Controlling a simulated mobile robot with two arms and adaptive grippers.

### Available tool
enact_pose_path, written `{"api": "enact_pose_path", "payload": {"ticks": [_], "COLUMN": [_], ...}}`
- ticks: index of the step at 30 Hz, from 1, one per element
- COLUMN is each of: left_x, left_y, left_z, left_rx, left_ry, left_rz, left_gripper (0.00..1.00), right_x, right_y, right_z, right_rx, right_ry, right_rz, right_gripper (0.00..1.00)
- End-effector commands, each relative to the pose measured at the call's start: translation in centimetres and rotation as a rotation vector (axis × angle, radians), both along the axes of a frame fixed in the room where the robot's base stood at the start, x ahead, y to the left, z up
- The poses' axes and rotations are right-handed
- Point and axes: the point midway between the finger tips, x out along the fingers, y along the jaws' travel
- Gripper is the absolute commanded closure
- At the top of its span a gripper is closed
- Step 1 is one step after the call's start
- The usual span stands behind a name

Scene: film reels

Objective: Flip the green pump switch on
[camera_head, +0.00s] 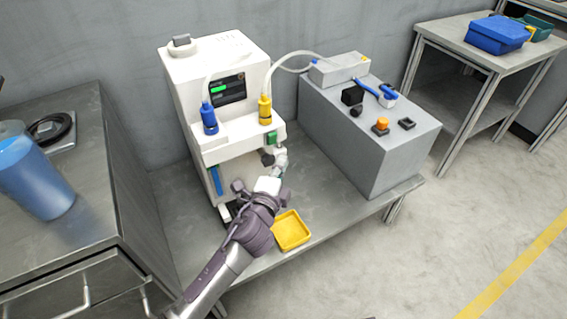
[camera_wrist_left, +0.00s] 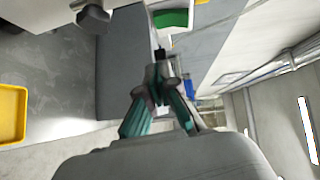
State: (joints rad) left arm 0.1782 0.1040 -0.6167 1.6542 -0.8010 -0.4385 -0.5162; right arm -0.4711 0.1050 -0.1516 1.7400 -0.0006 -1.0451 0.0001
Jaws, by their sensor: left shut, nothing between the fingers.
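The green pump switch (camera_head: 271,138) is on the right front of the white machine (camera_head: 224,60), below the yellow-capped bottle. In the left wrist view the green switch (camera_wrist_left: 172,18) sits in a white frame at the top, just beyond my fingertips. My left gripper (camera_head: 281,155) is shut and empty, close below and slightly right of the switch. Its fingertips (camera_wrist_left: 162,66) meet in the wrist view and appear apart from the switch; a small dark tip lies between them. Whether the switch is on or off is hard to tell. My right gripper is out of view.
A yellow tray (camera_head: 291,230) lies on the bench beside my left arm. A black knob (camera_head: 267,159) is just left of the gripper. A grey block (camera_head: 370,150) bearing small parts stands right. Blue (camera_head: 209,118) and yellow (camera_head: 265,110) bottles stand on the machine's ledge.

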Motion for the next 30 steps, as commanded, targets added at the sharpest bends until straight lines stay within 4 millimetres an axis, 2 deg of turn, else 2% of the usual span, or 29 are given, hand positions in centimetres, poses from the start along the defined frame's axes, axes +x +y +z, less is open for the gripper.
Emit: {"api": "enact_pose_path", "payload": {"ticks": [16, 21, 30], "left_x": [-7.9, -9.0, -9.1], "left_y": [2.1, 2.4, 2.5], "left_z": [-1.1, -1.2, -1.1], "left_rx": [0.0, 0.0, 0.0], "left_ry": [0.003, 0.001, 0.0], "left_rz": [-0.001, 0.0, -0.001], "left_gripper": [1.0, 1.0, 1.0], "right_x": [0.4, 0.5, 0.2], "right_y": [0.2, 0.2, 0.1], "right_z": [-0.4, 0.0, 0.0], "right_rx": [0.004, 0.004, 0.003], "right_ry": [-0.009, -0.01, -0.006], "right_rz": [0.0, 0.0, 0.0], "right_gripper": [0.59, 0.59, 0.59]}}
